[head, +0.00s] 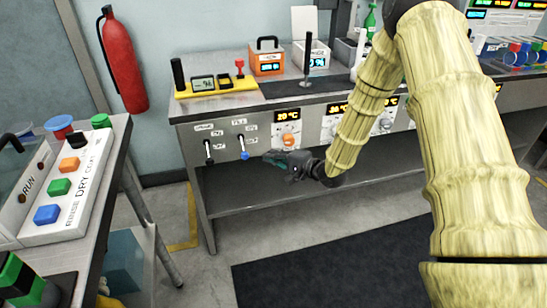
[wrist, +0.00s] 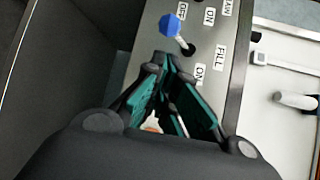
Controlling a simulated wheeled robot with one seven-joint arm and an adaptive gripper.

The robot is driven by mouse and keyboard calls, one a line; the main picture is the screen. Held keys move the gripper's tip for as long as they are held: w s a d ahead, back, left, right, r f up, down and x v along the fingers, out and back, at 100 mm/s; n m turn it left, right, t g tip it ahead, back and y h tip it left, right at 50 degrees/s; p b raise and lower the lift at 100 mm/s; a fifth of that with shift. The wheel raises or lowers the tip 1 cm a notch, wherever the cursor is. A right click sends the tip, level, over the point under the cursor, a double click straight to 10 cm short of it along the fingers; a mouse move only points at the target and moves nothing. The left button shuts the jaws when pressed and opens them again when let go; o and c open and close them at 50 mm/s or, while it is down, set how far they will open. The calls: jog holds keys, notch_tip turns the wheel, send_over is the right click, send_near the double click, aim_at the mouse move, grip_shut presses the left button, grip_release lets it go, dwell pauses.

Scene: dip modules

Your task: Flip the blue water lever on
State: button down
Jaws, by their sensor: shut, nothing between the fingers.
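The blue water lever (head: 243,149) is on the front panel of the bench in the head view, its blue knob hanging down. My gripper (head: 267,156) is just right of the lever in the head view. In the wrist view its fingertips (wrist: 167,60) are together and empty, close to the stem's base. I cannot tell whether they touch it.
A black-knobbed lever (head: 208,152) is left of the blue one. An orange dial (head: 288,141) with a display is to the right. The bench top (head: 290,98) above carries several instruments. A side table with a button panel (head: 68,185) stands at the left.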

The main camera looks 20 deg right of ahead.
aim_at(243, 149)
jog(key=x, duration=0.7)
jog(key=shift+w+a, duration=0.1)
jog(key=shift+r, duration=0.1)
jog(key=shift+g+p, duration=0.3)
jog(key=shift+p, duration=0.3)
